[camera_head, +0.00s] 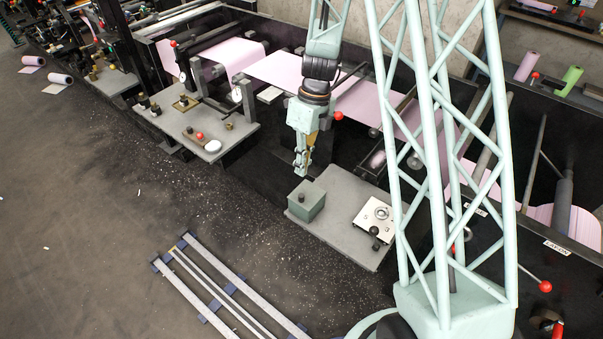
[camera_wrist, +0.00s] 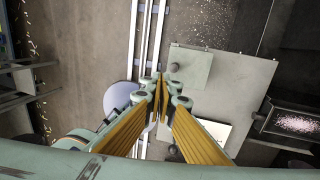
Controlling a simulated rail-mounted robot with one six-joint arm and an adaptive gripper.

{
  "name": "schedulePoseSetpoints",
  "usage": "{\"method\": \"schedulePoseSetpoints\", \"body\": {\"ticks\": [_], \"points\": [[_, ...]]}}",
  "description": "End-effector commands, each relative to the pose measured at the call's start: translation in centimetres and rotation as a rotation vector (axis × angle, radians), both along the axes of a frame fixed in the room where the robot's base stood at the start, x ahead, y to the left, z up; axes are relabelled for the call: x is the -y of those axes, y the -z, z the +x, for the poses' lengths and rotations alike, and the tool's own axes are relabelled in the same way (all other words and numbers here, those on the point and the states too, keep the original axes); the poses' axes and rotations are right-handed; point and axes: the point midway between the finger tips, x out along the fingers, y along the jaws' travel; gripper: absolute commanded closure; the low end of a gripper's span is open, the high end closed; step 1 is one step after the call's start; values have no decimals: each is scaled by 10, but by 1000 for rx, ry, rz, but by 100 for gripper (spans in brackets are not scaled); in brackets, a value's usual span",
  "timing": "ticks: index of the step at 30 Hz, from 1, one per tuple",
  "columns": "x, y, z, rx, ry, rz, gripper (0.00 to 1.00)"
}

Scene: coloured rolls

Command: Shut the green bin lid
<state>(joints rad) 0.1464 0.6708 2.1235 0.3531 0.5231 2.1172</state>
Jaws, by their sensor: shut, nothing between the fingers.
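The green bin (camera_head: 306,204) is a small grey-green box near the far left edge of a grey table (camera_head: 340,238). Its top carries a dark knob (camera_head: 297,196). The top looks flat, but I cannot tell whether the lid is fully down. In the wrist view the bin (camera_wrist: 190,68) shows from above, just beyond my fingertips and to their right, with the knob at its left side. My gripper (camera_head: 301,173) points down above the bin, apart from it. Its fingers (camera_wrist: 160,80) are together with nothing between them.
Another bench (camera_head: 205,125) with gauges stands to the left. Long pale rails (camera_head: 225,290) lie on the floor in front. Pink web rollers run behind.

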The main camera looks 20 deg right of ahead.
Motion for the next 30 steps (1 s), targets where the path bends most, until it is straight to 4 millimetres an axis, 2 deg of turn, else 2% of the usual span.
{"method": "schedulePoseSetpoints", "body": {"ticks": [9,30], "points": [[0,-17,0,0,0,0,100],[0,-19,0,0,-1,0,100]]}}
